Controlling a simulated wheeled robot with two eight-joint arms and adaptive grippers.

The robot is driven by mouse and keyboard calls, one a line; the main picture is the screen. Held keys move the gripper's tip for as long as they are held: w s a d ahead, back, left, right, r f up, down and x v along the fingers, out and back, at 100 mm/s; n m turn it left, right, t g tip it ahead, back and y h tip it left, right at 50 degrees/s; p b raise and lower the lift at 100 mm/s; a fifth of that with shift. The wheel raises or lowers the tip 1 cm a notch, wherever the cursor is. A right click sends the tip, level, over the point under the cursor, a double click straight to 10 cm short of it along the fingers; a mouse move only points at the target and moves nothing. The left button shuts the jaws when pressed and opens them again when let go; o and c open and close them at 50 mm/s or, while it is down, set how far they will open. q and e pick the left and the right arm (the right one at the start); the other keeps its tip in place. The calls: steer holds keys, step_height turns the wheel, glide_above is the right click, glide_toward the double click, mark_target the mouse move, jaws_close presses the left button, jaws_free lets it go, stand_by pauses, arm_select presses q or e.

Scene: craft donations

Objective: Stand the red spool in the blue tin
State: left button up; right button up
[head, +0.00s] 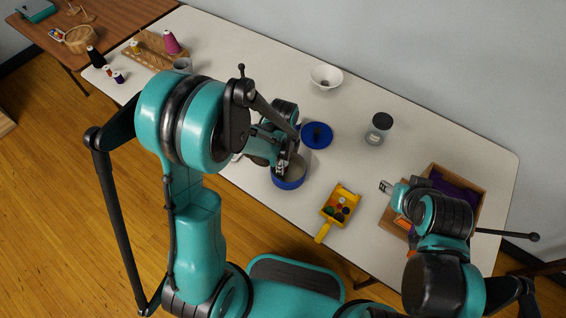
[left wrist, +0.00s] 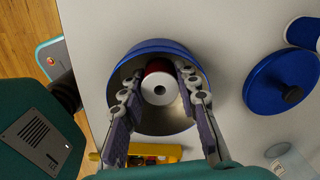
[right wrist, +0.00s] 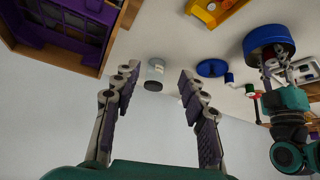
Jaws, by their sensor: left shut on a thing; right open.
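The blue tin (head: 288,182) stands open on the white table, below my left gripper (head: 292,161). In the left wrist view the tin (left wrist: 150,47) shows its round opening and bare metal inside. The red spool (left wrist: 157,69) is upright there, its white end facing the camera, within the outline of the opening. My left gripper (left wrist: 159,80) is shut on it, one finger on each side. Whether the spool touches the tin's floor I cannot tell. The head view hides the spool. My right gripper (right wrist: 155,82) is open and empty near the crate.
A blue lid (head: 317,135) with a knob lies behind the tin. A dark-lidded jar (head: 379,129), a white bowl (head: 326,76) and a wooden crate (head: 481,200) stand farther off.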

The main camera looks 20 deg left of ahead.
arm_select(q)
steer(key=shift+f+b, duration=0.4)
steer(key=shift+f, duration=0.1)
steer(key=o, duration=1)
step_height(320, 180, up, 9)
steer(key=p, duration=0.6)
steer(key=shift+p, duration=0.4)
stand_by(0.4)
stand_by(0.4)
